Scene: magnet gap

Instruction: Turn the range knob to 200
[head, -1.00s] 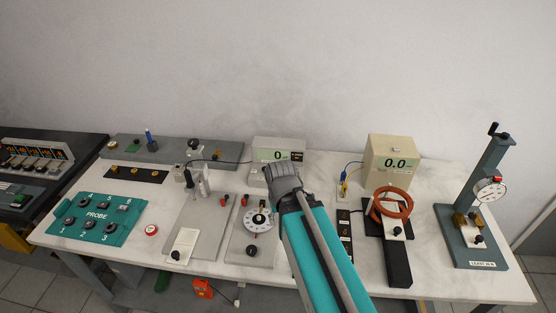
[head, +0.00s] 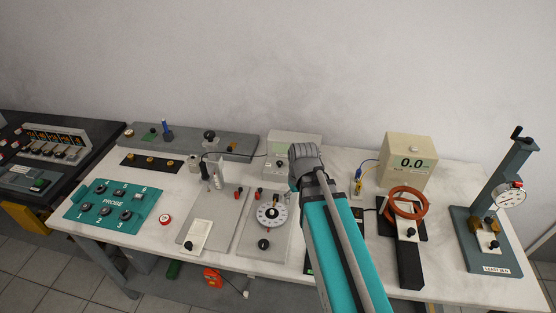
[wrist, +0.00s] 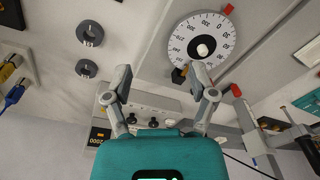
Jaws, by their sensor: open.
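My gripper (head: 305,158) is open and empty, with its two fingers spread apart in the wrist view (wrist: 158,84). In the head view it covers the right and front part of a pale meter box (head: 290,138) at the back of the table. The wrist view shows this box (wrist: 172,104) beyond the fingers, with a small display and dark knobs on its face. I cannot read the knob labels or tell which one is the range knob, or its setting. A white numbered dial (head: 272,212) stands left of my arm; it also shows near the right finger in the wrist view (wrist: 181,48).
Red terminals (head: 238,192) stand near the dial. A gauge stand (head: 495,220) is at the far right.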

